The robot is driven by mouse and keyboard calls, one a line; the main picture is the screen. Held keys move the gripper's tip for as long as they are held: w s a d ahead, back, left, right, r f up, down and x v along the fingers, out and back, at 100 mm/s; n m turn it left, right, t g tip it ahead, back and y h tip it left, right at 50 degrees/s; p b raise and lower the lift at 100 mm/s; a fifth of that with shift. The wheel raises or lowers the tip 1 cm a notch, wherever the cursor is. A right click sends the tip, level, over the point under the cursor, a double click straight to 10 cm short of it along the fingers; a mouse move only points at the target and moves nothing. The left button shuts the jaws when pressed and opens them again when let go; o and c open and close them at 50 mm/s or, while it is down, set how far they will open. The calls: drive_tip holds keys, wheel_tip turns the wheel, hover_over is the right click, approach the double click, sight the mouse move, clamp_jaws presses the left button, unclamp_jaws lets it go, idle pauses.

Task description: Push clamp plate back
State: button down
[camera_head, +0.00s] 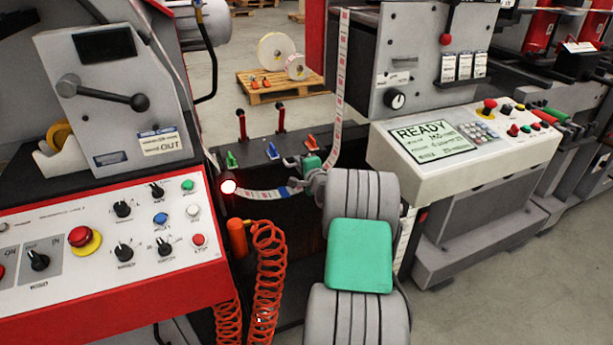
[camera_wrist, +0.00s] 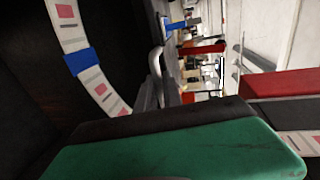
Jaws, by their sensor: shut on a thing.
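My gripper (camera_head: 309,168) is at the dark work surface beside the paper label strip, at the end of my grey arm. It is shut on a small grey curved part (camera_wrist: 155,63). That part is mostly hidden by the gripper, and I cannot tell for sure that it belongs to the clamp plate. No separate clamp plate can be made out clearly. The label strip (camera_head: 262,195) runs past my gripper, with a blue piece (camera_head: 285,191) across it; the blue piece also shows in the wrist view (camera_wrist: 77,63).
Green (camera_head: 231,160), blue (camera_head: 272,151) and orange (camera_head: 312,142) levers stand along the surface, with two red-topped posts behind. A red-framed control panel (camera_head: 110,250) and orange coiled hose (camera_head: 266,270) are on the left. The READY console (camera_head: 432,142) is on the right.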

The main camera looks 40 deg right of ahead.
drive_tip(key=w, duration=0.1)
drive_tip(key=w+d, duration=0.1)
drive_tip(key=w, duration=0.1)
drive_tip(key=shift+r, duration=0.15)
